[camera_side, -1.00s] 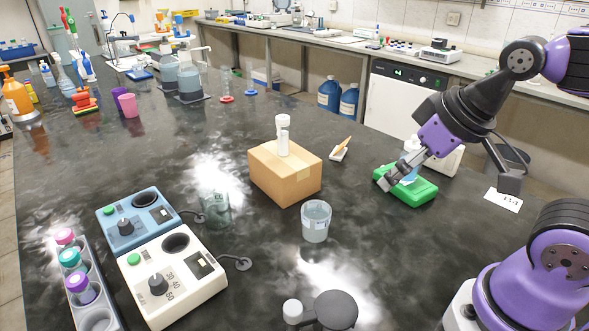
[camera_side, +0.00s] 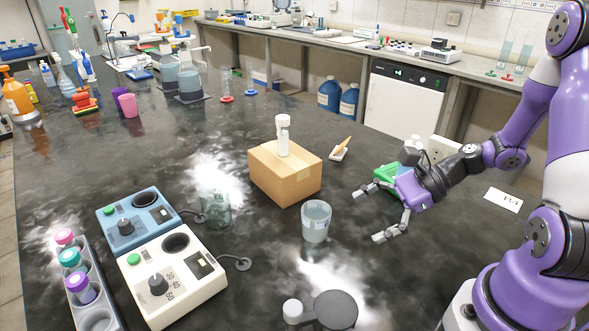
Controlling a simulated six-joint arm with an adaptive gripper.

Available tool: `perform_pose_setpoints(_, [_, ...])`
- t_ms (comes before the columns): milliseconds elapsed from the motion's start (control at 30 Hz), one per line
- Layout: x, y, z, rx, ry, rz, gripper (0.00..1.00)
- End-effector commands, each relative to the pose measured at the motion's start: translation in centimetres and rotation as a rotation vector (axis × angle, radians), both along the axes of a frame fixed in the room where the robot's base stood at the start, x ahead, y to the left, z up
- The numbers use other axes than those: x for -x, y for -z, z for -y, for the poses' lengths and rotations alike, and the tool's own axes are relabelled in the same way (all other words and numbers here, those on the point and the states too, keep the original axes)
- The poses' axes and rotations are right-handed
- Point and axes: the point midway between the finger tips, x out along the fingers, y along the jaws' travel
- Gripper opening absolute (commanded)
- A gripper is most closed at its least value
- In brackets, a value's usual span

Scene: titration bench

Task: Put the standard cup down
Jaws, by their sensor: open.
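A clear cup (camera_side: 316,222) with liquid and a small pale label stands upright on the dark bench, in front of the cardboard box. It looks like the standard cup, though I cannot read its label. My gripper (camera_side: 375,212) is low over the bench to the right of this cup. Its two fingers are spread wide and point left toward the cup. A gap shows between the fingertips and the cup, and nothing is between the fingers.
A cardboard box (camera_side: 285,180) carries a white-capped vial (camera_side: 283,135). A green block (camera_side: 388,174) is partly hidden behind my gripper. An empty glass beaker (camera_side: 215,209) stands left of the cup, near a white control unit (camera_side: 170,280). A dark round plate (camera_side: 335,310) is in front.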

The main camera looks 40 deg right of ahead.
Motion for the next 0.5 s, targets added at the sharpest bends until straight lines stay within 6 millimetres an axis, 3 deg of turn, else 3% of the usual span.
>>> perform_pose_setpoints(100, [-0.6, -0.1, 0.9, -0.193, 0.176, -0.046, 0.99])
perform_pose_setpoints(200, [-0.9, -0.2, 1.2, -0.27, 0.24, -0.06, 0.99])
perform_pose_setpoints(500, [-3.6, 1.2, -1.4, -0.285, 0.248, -0.065, 0.99])
